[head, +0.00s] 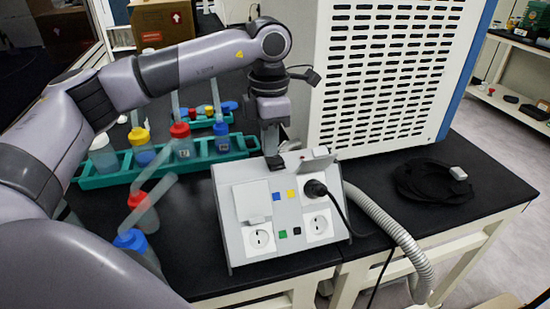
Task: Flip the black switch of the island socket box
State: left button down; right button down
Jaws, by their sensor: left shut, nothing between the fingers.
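The grey-white island socket box (240,226) sits near the front edge of the black bench. On its sloping face are small square switches: blue, yellow, green and the black switch (297,231), which is low in the middle between two round sockets. My left gripper (273,162) points down at the back upper edge of the box, shut with nothing in it. It is well above and behind the black switch in the picture. Whether the fingertips touch the box I cannot tell. My right gripper is not in view.
A black plug (316,189) with a cable is in the box's upper right socket, under a raised lid. A ribbed hose (385,222) runs along the right. A white vented machine (385,75) stands behind. A teal rack (105,179) with bottles is left; black coiled cable (425,182) lies right.

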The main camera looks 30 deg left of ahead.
aim_at(270, 160)
pick_arm(q)
jog(key=shift+f+b, duration=0.7)
jog(key=shift+f, duration=0.35)
dwell(0.9)
jog(key=shift+r, duration=0.15)
jog(key=shift+r+p, duration=2.75)
jog(key=shift+r, duration=0.7)
